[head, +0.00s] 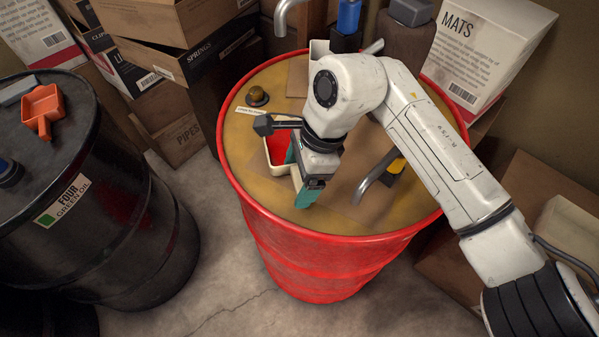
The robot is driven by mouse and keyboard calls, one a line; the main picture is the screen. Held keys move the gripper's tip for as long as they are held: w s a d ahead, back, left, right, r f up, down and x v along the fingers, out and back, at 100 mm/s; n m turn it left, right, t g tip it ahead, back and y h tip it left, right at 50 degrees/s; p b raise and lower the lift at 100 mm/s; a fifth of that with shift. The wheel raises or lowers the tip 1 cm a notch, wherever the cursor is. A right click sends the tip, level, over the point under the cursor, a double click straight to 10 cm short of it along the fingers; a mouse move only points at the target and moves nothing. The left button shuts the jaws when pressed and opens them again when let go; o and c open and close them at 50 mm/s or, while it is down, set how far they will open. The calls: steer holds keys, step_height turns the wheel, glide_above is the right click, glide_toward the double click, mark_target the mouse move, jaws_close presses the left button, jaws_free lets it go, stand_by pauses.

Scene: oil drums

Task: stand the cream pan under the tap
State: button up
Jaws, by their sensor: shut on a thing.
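A cream pan (267,155) with a cream rim and a red inside is over the ochre top of the red drum (245,120), left of the middle. My gripper (298,175) has teal fingers and is shut on the pan's near right side, one finger at the inside and one outside. The gripper and wrist hide the pan's right part. I cannot tell whether the pan touches the drum top. A grey curved tap spout (373,174) shows right of the gripper, by a yellow and black fitting. Another metal spout (287,13) hangs at the top edge.
A dark cap (257,96) stands on the drum top behind the pan. A cream box-like thing (318,50) and a blue bottle (348,15) are at the back, partly hidden. A black drum (95,215) with an orange scoop (42,108) stands left. Cardboard boxes (190,50) crowd behind.

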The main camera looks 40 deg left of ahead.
steer(key=shift+f, duration=0.2)
steer(key=o, duration=1.2)
steer(key=b+v, duration=0.1)
steer(key=v, duration=1)
